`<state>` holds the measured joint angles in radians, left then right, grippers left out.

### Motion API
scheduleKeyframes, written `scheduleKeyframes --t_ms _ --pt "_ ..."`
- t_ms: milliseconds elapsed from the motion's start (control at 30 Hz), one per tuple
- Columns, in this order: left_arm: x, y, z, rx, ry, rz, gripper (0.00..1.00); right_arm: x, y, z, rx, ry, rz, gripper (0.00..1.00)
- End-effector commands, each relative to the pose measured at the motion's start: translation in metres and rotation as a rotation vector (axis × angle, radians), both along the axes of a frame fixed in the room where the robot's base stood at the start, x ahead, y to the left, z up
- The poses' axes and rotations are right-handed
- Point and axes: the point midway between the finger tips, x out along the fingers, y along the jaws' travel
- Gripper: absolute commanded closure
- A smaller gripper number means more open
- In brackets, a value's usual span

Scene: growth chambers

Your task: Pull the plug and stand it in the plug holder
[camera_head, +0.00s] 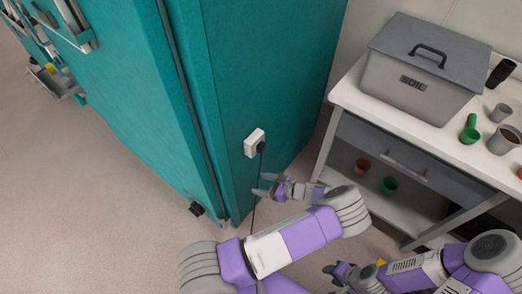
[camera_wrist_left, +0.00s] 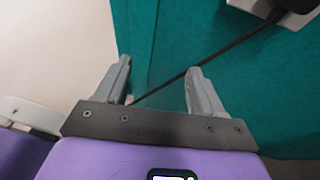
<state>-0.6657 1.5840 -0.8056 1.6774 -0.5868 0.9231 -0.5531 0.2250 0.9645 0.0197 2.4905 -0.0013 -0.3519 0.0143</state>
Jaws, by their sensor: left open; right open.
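The black plug (camera_head: 261,147) sits in a white wall socket (camera_head: 252,143) on the side of the teal chamber. In the left wrist view the plug (camera_wrist_left: 262,7) and socket (camera_wrist_left: 298,18) show at the top right, partly cut off. The black cord (camera_head: 254,212) hangs down from it. My left gripper (camera_head: 262,185) is open and empty below the socket. In the left wrist view the cord (camera_wrist_left: 235,45) runs diagonally behind the open fingers (camera_wrist_left: 160,75). My right gripper (camera_head: 331,276) is open at the bottom, low beside the bench. I cannot identify the plug holder.
A small black fitting (camera_head: 196,209) is at the chamber's lower edge. A white bench (camera_head: 405,120) at right bears a grey SOIL box (camera_head: 420,75), cups and a green scoop (camera_head: 469,130). Pots stand on its lower shelf. The floor at left is clear.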

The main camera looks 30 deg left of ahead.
Motion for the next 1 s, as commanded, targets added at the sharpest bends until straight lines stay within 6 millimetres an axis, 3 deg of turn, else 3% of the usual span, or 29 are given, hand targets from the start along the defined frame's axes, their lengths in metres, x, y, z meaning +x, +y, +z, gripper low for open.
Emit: scheduleKeyframes --t_ms 33,100,300,767,1000 --pt "0.021 -0.008 0.018 0.089 0.002 -0.07 0.32 0.0 0.0 -0.004 0.0 0.0 0.0 0.57" --pt "0.043 -0.018 0.043 0.194 0.005 -0.134 0.32 0.0 0.0 -0.006 0.0 0.0 0.0 0.57" --pt "0.073 -0.042 0.086 0.363 -0.003 -0.221 0.32 0.0 0.0 -0.008 0.0 0.0 0.0 0.57" --pt "0.076 -0.044 0.093 0.388 -0.005 -0.229 0.32 0.0 0.0 -0.008 0.0 0.0 0.0 0.57" --pt "0.077 -0.023 0.093 0.389 -0.004 -0.227 0.32 0.0 0.0 -0.005 0.0 0.0 0.0 0.57"
